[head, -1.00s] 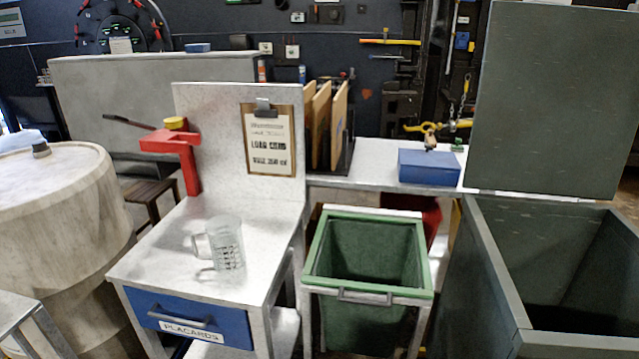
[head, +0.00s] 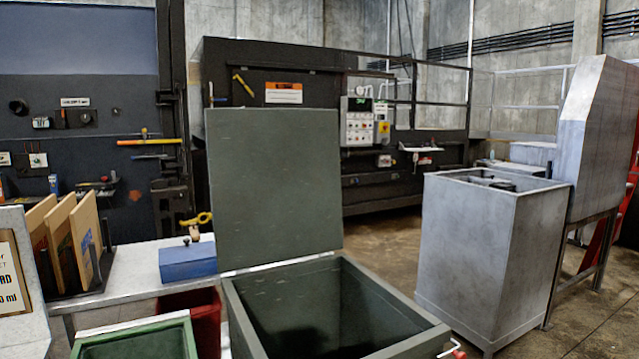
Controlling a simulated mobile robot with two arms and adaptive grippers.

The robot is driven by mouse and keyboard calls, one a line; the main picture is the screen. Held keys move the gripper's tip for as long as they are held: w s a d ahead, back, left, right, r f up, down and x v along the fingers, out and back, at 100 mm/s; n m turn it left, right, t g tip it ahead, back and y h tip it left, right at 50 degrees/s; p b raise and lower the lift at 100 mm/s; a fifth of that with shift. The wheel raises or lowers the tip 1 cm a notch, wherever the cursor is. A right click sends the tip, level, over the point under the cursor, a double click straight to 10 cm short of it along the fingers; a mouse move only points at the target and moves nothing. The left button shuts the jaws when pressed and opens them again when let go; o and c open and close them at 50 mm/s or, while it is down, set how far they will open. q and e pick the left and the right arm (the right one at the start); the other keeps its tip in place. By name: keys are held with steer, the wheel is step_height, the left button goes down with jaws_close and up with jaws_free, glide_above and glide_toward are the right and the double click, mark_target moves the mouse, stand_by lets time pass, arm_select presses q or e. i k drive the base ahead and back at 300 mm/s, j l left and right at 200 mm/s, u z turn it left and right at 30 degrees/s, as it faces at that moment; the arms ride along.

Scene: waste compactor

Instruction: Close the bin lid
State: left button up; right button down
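A dark grey-green bin (head: 385,304) stands at the lower middle of the head view. Its square lid (head: 274,187) stands open and upright, hinged along the back edge. The inside of the bin shows as empty and dark as far as I can see. A small crank handle with a red knob (head: 457,352) is at the bin's front right corner. Neither of my grippers is in view.
A green-rimmed bin (head: 135,340) is at the lower left, beside a table with a blue box (head: 188,261) and upright boards (head: 68,243). A grey metal container (head: 490,255) stands to the right. Concrete floor (head: 405,243) shows between the bins.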

mark_target(274, 174)
steer(key=i+l+z, duration=0.35)
steer(key=l, duration=0.25)
steer(key=i+l+z, duration=0.65)
steer(key=i+l, duration=0.2)
steer(key=i+l+z, duration=0.1)
steer(key=i+z, duration=0.3)
steer(key=i, duration=0.85)
steer(key=i+j+u, duration=0.15)
steer(key=i+u, duration=0.5)
steer(key=u, duration=0.15)
steer(key=i+u, duration=0.4)
steer(key=i+l+u, duration=0.2)
steer(key=u, duration=0.2)
steer(key=i+j+u, duration=0.15)
steer(key=i+u, duration=0.55)
steer(key=u, duration=0.15)
steer(key=i+u, duration=0.45)
steer(key=i+l+u, duration=0.2)
steer(key=u, duration=0.2)
steer(key=i+l+u, duration=0.3)
steer(key=u, duration=0.15)
steer(key=i+l+u, duration=0.2)
steer(key=l+u, duration=0.2)
